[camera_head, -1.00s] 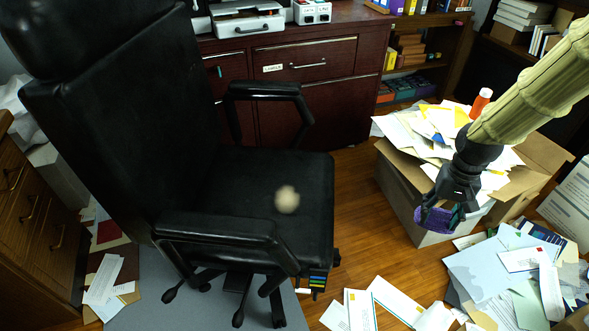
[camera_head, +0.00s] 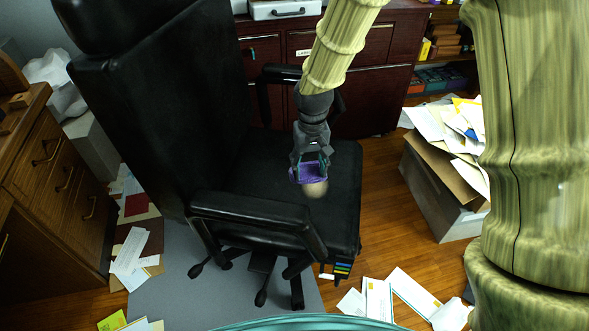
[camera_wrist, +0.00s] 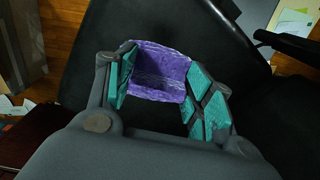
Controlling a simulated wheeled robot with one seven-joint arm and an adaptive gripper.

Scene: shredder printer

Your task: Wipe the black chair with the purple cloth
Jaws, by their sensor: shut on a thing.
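The black chair (camera_head: 270,180) stands left of centre in the head view, its seat facing up between two armrests. My gripper (camera_head: 310,172) is over the right part of the seat, pointing down. It is shut on the purple cloth (camera_wrist: 160,72), which is bunched between the teal-padded fingers in the wrist view. The cloth also shows at the fingertips in the head view (camera_head: 313,174). A pale beige spot (camera_head: 316,190) on the seat shows just below the cloth, partly covered by it. I cannot tell whether the cloth touches the seat.
The near armrest (camera_head: 255,217) and far armrest (camera_head: 283,75) flank the seat. A dark wood cabinet (camera_head: 372,87) stands behind. A box full of papers (camera_head: 437,190) is on the right, and loose papers (camera_head: 400,292) lie on the floor in front.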

